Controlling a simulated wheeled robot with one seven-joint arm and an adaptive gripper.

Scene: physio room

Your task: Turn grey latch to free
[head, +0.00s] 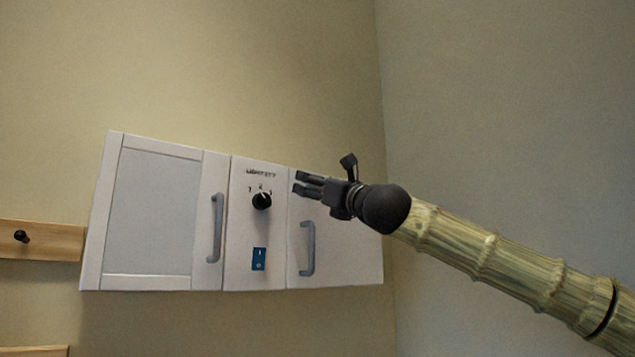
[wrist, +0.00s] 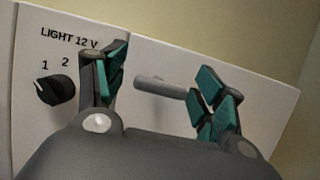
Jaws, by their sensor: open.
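My gripper (head: 298,183) is open, in front of the white cabinet's right door, near its upper left edge. In the wrist view my gripper (wrist: 163,68) has its teal-padded fingers apart. A grey bar (wrist: 158,87) shows in the gap between them, its right end close to the right finger; I cannot tell whether they touch. The bar appears to be the top of the right door's grey handle (head: 308,248), which shows just below my gripper in the head view. A second grey handle (head: 216,228) is on the left door. No separate grey latch can be made out.
The cabinet (head: 335,270) hangs on the wall. Its middle panel has a black knob (head: 261,201), also left of my fingers in the wrist view (wrist: 55,90), and a blue switch (head: 259,259). A wooden rail with a black peg (head: 21,236) is at the left.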

